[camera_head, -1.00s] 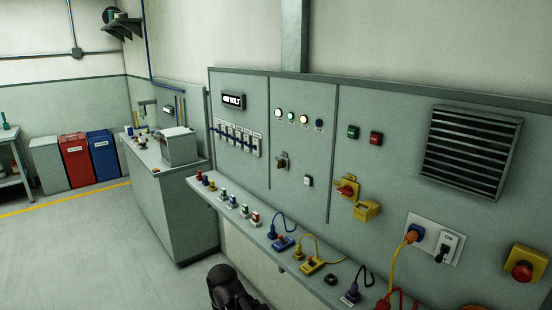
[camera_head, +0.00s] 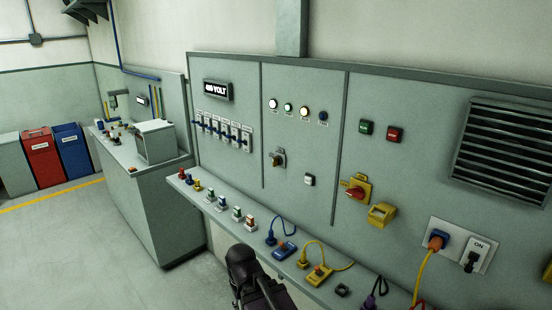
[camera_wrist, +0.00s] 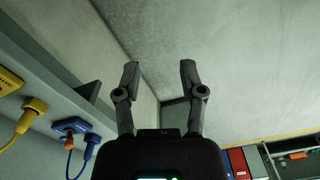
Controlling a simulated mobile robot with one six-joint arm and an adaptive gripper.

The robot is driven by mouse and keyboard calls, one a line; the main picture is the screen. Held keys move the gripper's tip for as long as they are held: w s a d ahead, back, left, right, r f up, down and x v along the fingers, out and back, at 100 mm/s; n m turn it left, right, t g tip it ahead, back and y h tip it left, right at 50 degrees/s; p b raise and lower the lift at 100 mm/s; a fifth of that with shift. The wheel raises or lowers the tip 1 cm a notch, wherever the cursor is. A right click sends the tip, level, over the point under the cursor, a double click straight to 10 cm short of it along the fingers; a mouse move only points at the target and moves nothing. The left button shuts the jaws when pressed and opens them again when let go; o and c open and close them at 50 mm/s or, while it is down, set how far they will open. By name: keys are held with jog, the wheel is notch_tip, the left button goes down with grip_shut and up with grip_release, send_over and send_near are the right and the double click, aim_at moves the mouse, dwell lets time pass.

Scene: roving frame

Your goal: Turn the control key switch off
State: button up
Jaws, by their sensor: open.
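A small switch (camera_head: 278,159) with a dark and brass-brown knob sits on the grey wall panel (camera_head: 225,165), below a row of lamps, in the head view. It looks like the key switch, but it is too small to read its position or label. My gripper (camera_wrist: 159,66) is open and empty in the wrist view, its two fingers apart over bare floor and wall. In the head view my dark arm shows at the bottom centre, below the shelf and well short of the switch. The switch is not in the wrist view.
A narrow shelf (camera_head: 222,217) with plugs and small push-button boxes juts out below the panel. A red-yellow rotary switch (camera_head: 357,191), a yellow box (camera_head: 381,215) and a white button (camera_head: 309,180) are nearby. A grey cabinet (camera_head: 160,215) stands left; floor before it is clear.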

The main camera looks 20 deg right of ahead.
jog(key=shift+w+d, duration=0.1)
jog(key=shift+w, duration=0.05)
jog(key=m+t+h+p, duration=0.55)
jog(key=m+h, duration=0.85)
jog(key=h, duration=0.3)
send_near(274, 159)
jog(key=a, duration=0.3)
jog(key=shift+s+a+f+t+b, duration=0.1)
jog(key=shift+s+f+t+b, duration=0.05)
jog(key=shift+s+t+b, duration=0.25)
jog(key=x, duration=1.3)
jog(key=shift+d+f, duration=0.15)
jog(key=shift+d, duration=0.25)
